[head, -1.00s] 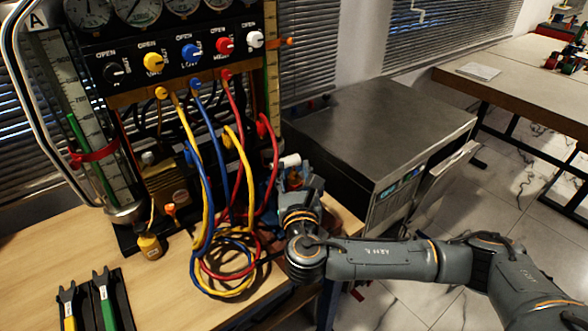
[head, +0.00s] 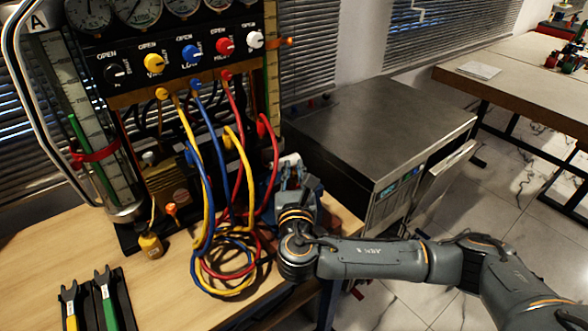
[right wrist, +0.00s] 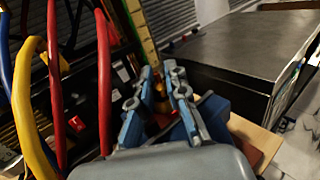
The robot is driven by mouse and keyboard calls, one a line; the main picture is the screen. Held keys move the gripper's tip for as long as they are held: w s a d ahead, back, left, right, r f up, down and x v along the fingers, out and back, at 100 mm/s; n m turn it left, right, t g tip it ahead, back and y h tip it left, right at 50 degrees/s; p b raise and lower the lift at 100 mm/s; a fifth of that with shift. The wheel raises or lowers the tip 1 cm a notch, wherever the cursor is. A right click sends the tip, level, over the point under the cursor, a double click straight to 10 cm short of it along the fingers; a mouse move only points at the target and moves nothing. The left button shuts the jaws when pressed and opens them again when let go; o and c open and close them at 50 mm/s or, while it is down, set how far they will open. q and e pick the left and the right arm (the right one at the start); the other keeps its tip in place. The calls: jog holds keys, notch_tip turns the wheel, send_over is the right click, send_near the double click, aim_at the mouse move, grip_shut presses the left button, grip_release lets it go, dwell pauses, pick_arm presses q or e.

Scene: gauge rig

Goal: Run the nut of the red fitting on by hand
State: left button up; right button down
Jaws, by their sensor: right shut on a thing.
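My right gripper (head: 289,172) is at the right side of the gauge rig, beside the looped red hose (head: 276,165). In the right wrist view, its blue fingers (right wrist: 160,82) are closed around a small brass-coloured piece with red on it (right wrist: 160,94), which looks like the red fitting's nut. The fingers and gripper body hide much of this piece, and I cannot tell how far its thread is engaged. The red hose also shows in the right wrist view (right wrist: 104,80), left of the fingers. My left gripper is not in view.
Yellow (head: 181,130) and blue (head: 203,150) hoses hang from the rig and coil on the wooden bench (head: 40,245). A metal-topped cabinet (head: 380,125) stands close to the right. Two forked tools with yellow and green handles lie in a black holder (head: 122,290).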

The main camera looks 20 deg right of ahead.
jog(key=m+g+h+p, duration=0.1)
jog(key=h, duration=0.1)
jog(key=m+h+p, duration=0.1)
jog(key=h+p, duration=0.1)
jog(key=shift+a+r+m+g, duration=0.15)
jog(key=shift+m+g, duration=0.25)
jog(key=m+g+h+p, duration=0.1)
jog(key=m+g+h, duration=0.1)
jog(key=h, duration=0.1)
jog(key=shift+m+g+h+p, duration=0.3)
jog(key=shift+m+p, duration=0.1)
jog(key=m+g+h+p, duration=0.1)
jog(key=m+g+h, duration=0.2)
jog(key=g, duration=0.1)
jog(key=shift+m+g, duration=0.3)
jog(key=shift+f+m+g+h, duration=0.2)
jog(key=shift+m+g+h, duration=0.8)
jog(key=shift+m+g, duration=0.95)
jog(key=shift+g, duration=0.85)
jog(key=c, duration=1.3)
grip_release()
notch_tip(320, 180, up, 10)
jog(key=shift+r, duration=0.1)
